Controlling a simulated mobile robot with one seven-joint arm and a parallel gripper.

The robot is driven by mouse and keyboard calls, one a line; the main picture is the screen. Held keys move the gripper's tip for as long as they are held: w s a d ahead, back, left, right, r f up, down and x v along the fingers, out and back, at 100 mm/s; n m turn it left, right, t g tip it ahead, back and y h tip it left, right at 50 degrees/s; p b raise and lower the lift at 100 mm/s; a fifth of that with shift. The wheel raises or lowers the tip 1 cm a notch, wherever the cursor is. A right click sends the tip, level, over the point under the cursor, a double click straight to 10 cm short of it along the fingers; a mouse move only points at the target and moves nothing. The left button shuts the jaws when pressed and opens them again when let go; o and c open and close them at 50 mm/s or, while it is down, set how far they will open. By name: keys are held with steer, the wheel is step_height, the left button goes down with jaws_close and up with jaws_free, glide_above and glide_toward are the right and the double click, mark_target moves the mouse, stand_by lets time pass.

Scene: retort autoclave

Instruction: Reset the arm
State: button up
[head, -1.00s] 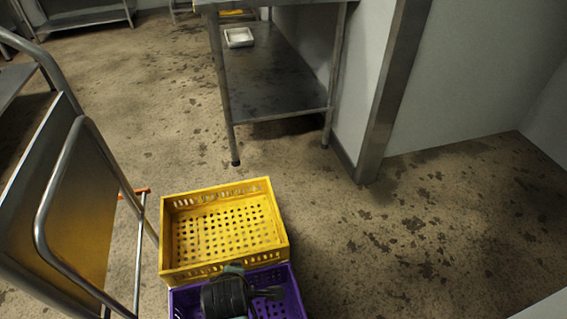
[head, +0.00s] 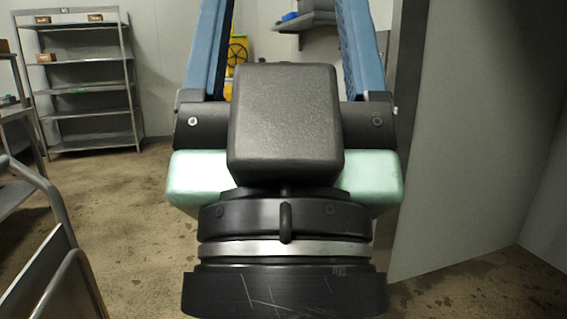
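My gripper (head: 286,25) fills the middle of the head view, close to the camera and seen from behind. Its black and mint-green body is in front, and its two blue fingers rise toward the top edge of the picture. The fingers stand wide apart, and I see only background between them. The fingertips are cut off by the top edge. The gripper is open and appears empty.
A grey metal shelf rack (head: 90,85) with a few small brown boxes stands at the back left. Metal tube rails (head: 45,200) are at the left edge. A pale wall (head: 470,130) is on the right. Stained floor (head: 120,220) shows on both sides.

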step_height(320, 180, up, 33)
steer(key=p, duration=3.3)
steer(key=shift+w+r, duration=0.15)
steer(key=shift+a, duration=0.1)
